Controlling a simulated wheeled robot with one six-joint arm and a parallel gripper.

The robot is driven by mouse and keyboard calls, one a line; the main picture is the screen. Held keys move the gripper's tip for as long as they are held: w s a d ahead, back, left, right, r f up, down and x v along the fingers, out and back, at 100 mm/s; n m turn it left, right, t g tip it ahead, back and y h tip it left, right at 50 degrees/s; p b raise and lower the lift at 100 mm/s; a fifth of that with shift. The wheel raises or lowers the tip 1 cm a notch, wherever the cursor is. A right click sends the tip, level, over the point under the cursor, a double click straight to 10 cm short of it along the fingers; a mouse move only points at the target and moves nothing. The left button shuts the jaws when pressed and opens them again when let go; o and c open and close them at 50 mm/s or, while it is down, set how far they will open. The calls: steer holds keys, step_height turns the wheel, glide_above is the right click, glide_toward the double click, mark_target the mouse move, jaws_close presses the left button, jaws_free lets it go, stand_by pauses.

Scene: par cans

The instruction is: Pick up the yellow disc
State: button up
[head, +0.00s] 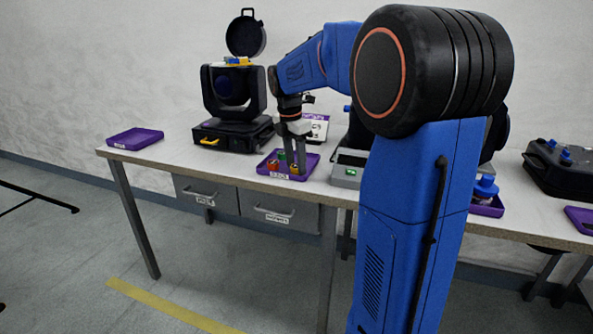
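My gripper (294,158) points down over a purple tray (262,170) on the table. Its grey fingertips are low, among small coloured pieces in the tray. A small yellow-orange piece (294,170) lies close to the fingertips; it may be the yellow disc, but it is too small to tell its shape. A green piece (281,155) and a reddish piece (272,164) are also in the tray, partly hidden by the fingers. I cannot tell whether the fingers are open or shut on something.
A black stage light (214,98) stands behind the tray, with blue and yellow items (237,61) on top. An empty-looking purple tray (135,139) lies at the left table end. A grey device (348,171) stands right of the middle tray. My arm hides part of the table.

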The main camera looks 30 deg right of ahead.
mark_target(296, 166)
steer(key=c, duration=0.8)
step_height(296, 166, up, 10)
